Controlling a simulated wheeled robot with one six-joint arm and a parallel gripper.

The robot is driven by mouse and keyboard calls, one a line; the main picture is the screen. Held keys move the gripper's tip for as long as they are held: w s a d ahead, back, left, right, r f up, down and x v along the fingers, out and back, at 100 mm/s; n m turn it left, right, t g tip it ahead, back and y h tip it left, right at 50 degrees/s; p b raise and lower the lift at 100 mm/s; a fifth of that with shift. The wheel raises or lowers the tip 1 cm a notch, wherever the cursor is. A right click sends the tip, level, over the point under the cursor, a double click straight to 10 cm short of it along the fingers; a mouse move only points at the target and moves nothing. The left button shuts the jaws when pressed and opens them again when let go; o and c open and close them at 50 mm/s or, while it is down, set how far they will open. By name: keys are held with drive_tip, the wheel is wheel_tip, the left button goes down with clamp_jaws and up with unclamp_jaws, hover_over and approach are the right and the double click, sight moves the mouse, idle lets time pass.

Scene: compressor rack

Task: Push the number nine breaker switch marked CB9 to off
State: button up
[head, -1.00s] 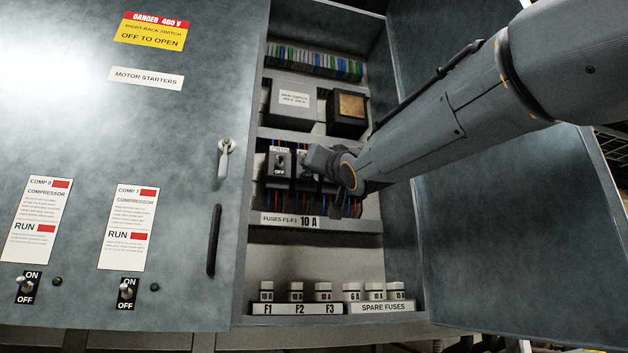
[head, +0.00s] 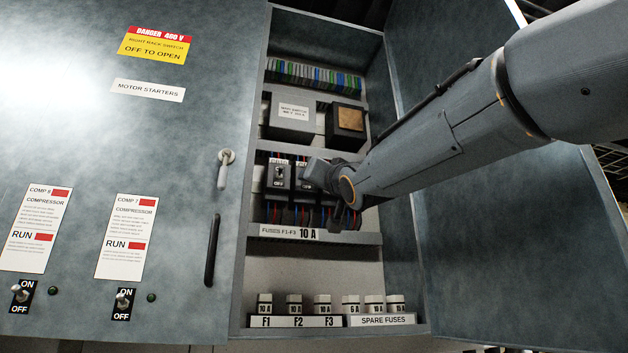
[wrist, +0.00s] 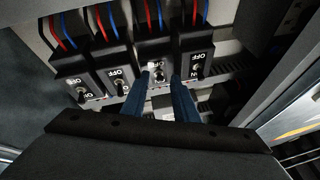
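A row of black breaker switches stands in the open cabinet. In the head view the leftmost breaker (head: 278,175) shows clear of my arm; the others are partly or wholly hidden behind my gripper (head: 322,172). The wrist view shows the row upside down, with ON and OFF marks by the small toggles. My gripper (wrist: 164,74) has two blue fingers, apart, at the front of one breaker (wrist: 157,50), with its toggle near or between the tips. I cannot tell whether they touch. Another breaker (wrist: 197,57) is just right of them. I cannot read a CB9 mark.
The cabinet door (head: 510,190) stands open at right. Below the breakers are a fuse ledge (head: 345,238) and a shelf of fuses (head: 293,306). The closed left door carries a handle (head: 212,250).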

drive_tip(key=p+v, duration=0.4)
drive_tip(key=v, duration=0.3)
drive_tip(key=shift+s+d, duration=0.2)
drive_tip(key=shift+s, duration=0.1)
drive_tip(key=shift+f, duration=0.1)
idle(0.5)
